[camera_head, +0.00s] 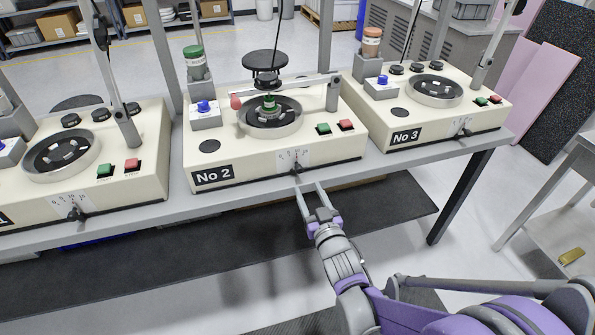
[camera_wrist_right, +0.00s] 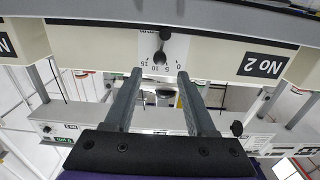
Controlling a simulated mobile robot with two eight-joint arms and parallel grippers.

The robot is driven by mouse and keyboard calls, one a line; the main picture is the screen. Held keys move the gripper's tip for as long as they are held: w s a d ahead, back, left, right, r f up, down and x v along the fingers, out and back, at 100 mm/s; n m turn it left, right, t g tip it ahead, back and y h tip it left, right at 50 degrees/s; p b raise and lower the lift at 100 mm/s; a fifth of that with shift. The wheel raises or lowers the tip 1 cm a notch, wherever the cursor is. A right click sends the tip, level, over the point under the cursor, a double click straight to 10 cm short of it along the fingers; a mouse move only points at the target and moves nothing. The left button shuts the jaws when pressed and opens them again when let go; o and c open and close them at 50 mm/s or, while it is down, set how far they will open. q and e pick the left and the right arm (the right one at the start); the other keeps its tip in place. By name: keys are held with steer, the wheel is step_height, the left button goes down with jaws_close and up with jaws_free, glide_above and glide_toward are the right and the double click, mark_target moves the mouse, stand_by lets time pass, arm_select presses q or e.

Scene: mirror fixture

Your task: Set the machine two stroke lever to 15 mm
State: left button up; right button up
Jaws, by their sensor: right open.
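The machine labelled No 2 (camera_head: 225,165) is a cream box in the middle of the bench in the head view. Its black stroke lever (camera_head: 296,168) sits on a white scale plate at the lower front edge. In the right wrist view, turned upside down, the lever (camera_wrist_right: 164,36) lies over the scale plate (camera_wrist_right: 180,45), marked 15, 10, 5 and 0. I cannot tell its exact reading. My right gripper (camera_head: 311,187) is open and empty just in front of the lever. Its fingers (camera_wrist_right: 159,73) are spread on either side of the scale area, apart from the lever. My left gripper is not in view.
Machine No 3 (camera_head: 450,120) stands to the right and another similar machine (camera_head: 115,180) to the left. The bench's front edge (camera_head: 240,199) runs below the machines. A side table (camera_head: 560,200) stands at the right. The floor before the bench is open around my arm.

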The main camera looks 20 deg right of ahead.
mark_target(300, 172)
steer(key=w, duration=0.9)
steer(key=shift+w+a, duration=0.15)
steer(key=shift+w, duration=0.05)
steer(key=shift+c, duration=0.2)
jaws_close()
